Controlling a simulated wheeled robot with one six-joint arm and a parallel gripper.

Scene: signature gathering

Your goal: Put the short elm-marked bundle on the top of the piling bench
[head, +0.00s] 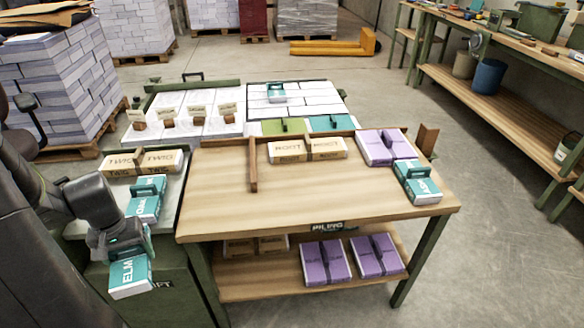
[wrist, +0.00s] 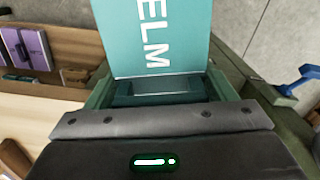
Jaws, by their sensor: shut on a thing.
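A teal bundle marked ELM (head: 130,276) hangs from my gripper (head: 122,247) at the lower left, in front of the side cabinet and left of the piling bench (head: 310,190). In the wrist view the ELM bundle (wrist: 155,40) fills the top middle, and my gripper (wrist: 155,90) is shut on its dark grip. The bench top has a wide bare middle.
A wooden divider (head: 253,171) stands on the bench top's left part. Purple bundles (head: 325,261) stand on the lower shelf. A wooden upright (head: 427,139) rises at the bench's back right corner.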

